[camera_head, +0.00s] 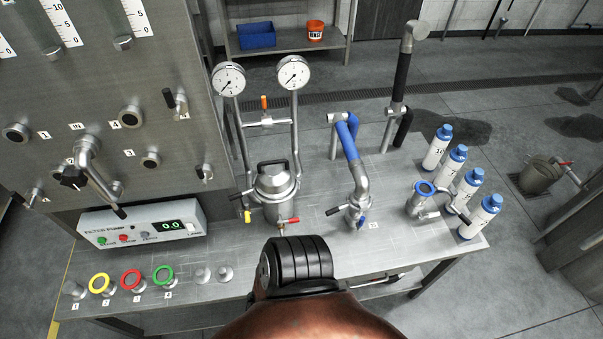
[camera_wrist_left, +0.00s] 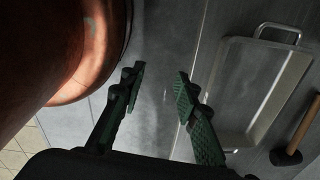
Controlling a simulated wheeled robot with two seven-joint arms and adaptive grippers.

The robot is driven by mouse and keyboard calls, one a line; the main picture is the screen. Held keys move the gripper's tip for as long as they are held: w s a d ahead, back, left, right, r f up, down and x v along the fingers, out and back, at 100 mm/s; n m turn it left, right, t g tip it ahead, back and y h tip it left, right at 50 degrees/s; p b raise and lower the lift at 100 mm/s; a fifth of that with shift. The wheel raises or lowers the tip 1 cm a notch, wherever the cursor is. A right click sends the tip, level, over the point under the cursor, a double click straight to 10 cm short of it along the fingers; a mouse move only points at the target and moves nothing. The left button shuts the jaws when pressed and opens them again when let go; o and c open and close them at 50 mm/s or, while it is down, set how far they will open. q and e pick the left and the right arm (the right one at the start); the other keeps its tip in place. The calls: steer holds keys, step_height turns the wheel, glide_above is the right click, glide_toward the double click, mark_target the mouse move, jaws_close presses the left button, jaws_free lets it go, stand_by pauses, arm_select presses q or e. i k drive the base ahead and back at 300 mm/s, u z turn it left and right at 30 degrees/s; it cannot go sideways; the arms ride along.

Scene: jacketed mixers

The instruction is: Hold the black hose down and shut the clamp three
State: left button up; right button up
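In the head view a black sleeve or hose length (camera_head: 401,76) stands upright on a metal pipe at the back right of the bench. A short black bent piece (camera_head: 404,127) is beside its foot. I cannot tell which is the task's black hose. A label 3 (camera_head: 129,153) is on the steel panel, near a round port (camera_head: 150,160). I cannot make out a clamp marked three. In the left wrist view my left gripper (camera_wrist_left: 160,80) is open and empty, fingers apart above a grey surface. It is outside the head view. My right gripper is in neither view.
The bench holds a steel vessel (camera_head: 276,185), a blue hose (camera_head: 347,137), several white bottles (camera_head: 483,217), a display box (camera_head: 141,225) and coloured rings (camera_head: 132,279). The left wrist view shows a metal tray (camera_wrist_left: 222,110) and a wood-handled mallet (camera_wrist_left: 287,156) close by.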

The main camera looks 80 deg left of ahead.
mark_target(413, 29)
steer(key=u, duration=0.1)
steer(key=i, duration=1.05)
steer(key=u, duration=3.7)
